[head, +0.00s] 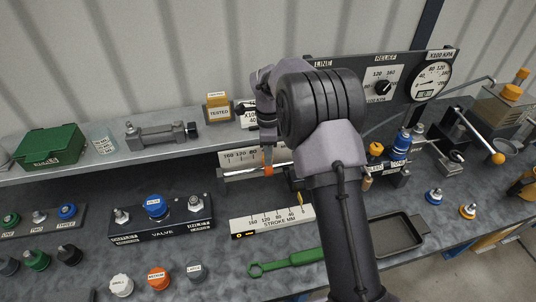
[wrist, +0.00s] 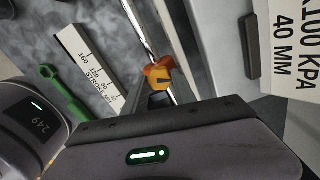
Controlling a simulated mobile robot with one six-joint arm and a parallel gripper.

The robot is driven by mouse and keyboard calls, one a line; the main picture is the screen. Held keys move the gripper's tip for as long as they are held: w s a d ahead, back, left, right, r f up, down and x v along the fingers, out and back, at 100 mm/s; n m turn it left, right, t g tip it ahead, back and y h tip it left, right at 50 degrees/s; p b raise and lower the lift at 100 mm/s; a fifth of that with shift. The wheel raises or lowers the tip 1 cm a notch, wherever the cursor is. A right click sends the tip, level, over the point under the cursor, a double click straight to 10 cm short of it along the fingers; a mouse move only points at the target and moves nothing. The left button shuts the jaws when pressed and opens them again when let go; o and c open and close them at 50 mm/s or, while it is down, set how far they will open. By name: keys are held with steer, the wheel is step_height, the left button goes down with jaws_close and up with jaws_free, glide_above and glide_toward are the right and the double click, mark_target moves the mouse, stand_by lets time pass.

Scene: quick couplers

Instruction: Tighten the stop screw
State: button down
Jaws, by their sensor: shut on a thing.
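An orange stop (wrist: 160,72) sits around a bright metal rod (wrist: 141,28) in the wrist view. It shows as a small orange patch in the head view (head: 268,171), in front of a scale plate under the shelf. My gripper (head: 267,140) points down onto the stop from above. In the wrist view, its dark fingertips (wrist: 160,99) meet the stop's near side and are shut there. The stop screw is hidden between the fingers, so how far it is turned cannot be seen.
A white stroke scale (head: 272,221) and a green wrench (head: 287,262) lie in front of the rod. A valve block (head: 160,228) stands left. An empty dark tray (head: 398,235) and couplers (head: 398,145) are right. The shelf edge runs close behind my gripper.

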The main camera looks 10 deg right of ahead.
steer(key=shift+m, duration=0.6)
steer(key=c, duration=1)
jaws_free()
steer(key=shift+s+r, duration=0.1)
